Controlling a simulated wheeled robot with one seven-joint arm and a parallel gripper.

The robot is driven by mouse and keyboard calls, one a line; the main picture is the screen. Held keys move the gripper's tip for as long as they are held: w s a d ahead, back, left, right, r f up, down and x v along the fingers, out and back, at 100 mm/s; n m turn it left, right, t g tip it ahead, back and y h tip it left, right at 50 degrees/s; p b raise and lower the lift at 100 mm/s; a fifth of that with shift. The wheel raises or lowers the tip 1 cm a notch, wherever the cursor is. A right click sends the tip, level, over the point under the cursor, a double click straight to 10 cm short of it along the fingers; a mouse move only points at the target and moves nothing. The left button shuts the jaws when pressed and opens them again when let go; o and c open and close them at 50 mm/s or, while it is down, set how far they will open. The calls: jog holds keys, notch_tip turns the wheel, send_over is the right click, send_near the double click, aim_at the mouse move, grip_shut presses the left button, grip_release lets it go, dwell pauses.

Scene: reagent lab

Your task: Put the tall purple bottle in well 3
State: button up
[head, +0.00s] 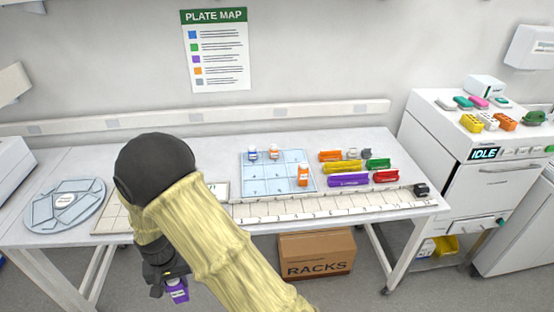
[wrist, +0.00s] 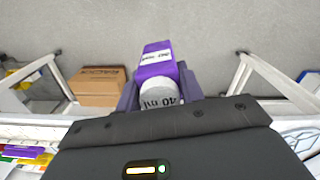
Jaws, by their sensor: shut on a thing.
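My gripper (head: 172,278) is in front of the bench's front edge, left of centre in the head view. It is shut on a purple bottle (head: 178,290) with a white label, which also shows in the wrist view (wrist: 155,62) with a pale "40 ml" end between the fingers. The blue well plate (head: 285,186) lies on the bench to the right of my gripper. A small blue-marked bottle (head: 252,152) and a small orange bottle (head: 274,152) stand in its back row. A larger orange bottle (head: 303,174) stands at its right. The well numbers are too small to read surely.
Coloured racks (head: 348,181) lie right of the plate. A numbered ruler strip (head: 330,207) runs along the bench's front. A round blue-segmented tray (head: 66,206) is at the left. A cardboard box (head: 317,254) is under the bench. A plate map poster (head: 214,52) hangs above.

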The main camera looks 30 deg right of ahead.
jog(key=w+d+f+n+b, duration=0.1)
jog(key=d+f, duration=0.4)
jog(key=d, duration=0.4)
jog(key=w+d+f, duration=0.1)
jog(key=d+f, duration=0.5)
jog(key=d, duration=0.2)
jog(key=shift+d+f+n+b, duration=0.3)
jog(key=shift+d+n+b, duration=0.05)
jog(key=shift+d+n, duration=0.05)
